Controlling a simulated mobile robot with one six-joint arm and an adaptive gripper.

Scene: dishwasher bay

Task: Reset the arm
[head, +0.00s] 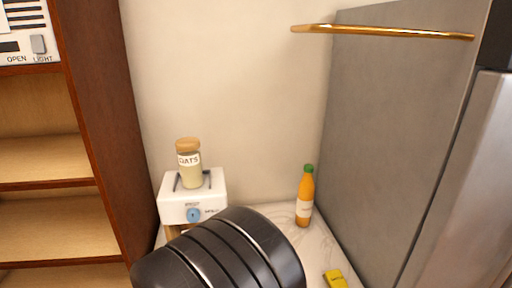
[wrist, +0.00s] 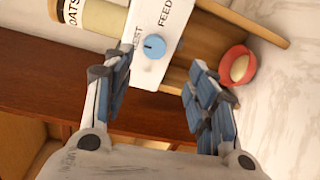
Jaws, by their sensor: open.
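My gripper (wrist: 158,95) shows in the wrist view with its two blue-padded fingers spread apart and nothing between them. A white box with a blue knob (wrist: 153,47) lies just beyond the fingertips in that view. In the head view, a dark ribbed part of my arm fills the bottom centre and hides part of the counter; the gripper itself is not seen there.
The white device (head: 210,186) carries a jar labelled oats (head: 190,165). An orange bottle (head: 305,198) and a yellow item (head: 334,279) stand right of my arm. A red bowl (wrist: 238,66) holds something pale. Wooden shelves (head: 35,213) are left; a grey panel (head: 400,120) is right.

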